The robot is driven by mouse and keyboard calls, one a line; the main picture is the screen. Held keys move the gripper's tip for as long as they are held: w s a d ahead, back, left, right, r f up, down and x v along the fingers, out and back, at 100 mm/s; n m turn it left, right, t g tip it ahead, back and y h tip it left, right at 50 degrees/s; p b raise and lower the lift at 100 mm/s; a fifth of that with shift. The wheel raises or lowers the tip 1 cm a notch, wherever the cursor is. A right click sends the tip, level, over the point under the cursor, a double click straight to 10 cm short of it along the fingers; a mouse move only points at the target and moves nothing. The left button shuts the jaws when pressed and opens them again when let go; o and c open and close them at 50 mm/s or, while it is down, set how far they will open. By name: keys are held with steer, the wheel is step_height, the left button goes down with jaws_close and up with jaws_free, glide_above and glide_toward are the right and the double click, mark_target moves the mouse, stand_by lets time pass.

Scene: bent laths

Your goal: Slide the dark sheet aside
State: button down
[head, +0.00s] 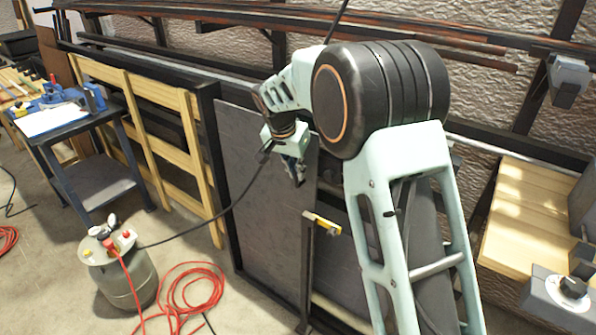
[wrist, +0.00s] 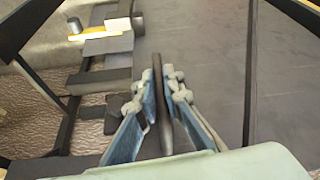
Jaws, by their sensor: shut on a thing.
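The dark sheet (head: 245,180) stands upright as a large flat grey panel in a dark frame, in the middle of the head view. It fills the right of centre in the wrist view (wrist: 205,60). My gripper (head: 296,180) is at the sheet's upper right part, near its right edge. In the wrist view my gripper's fingers (wrist: 160,95) are closed on both sides of a narrow dark upright bar (wrist: 158,70), which looks like a handle on the sheet. How the bar joins the sheet is hidden.
A yellow-topped tool (head: 322,222) is on a dark post right of the sheet. A wooden slatted frame (head: 150,130) stands left. A blue-legged cart (head: 85,140), a gas cylinder (head: 118,270) and a red hose (head: 190,290) are on the floor. Wooden boards (head: 530,215) lie right.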

steer(key=c, duration=2)
jaws_free()
steer(key=shift+c, duration=0.2)
steer(key=shift+r, duration=0.1)
steer(key=v, duration=1.2)
steer(key=shift+s, duration=0.1)
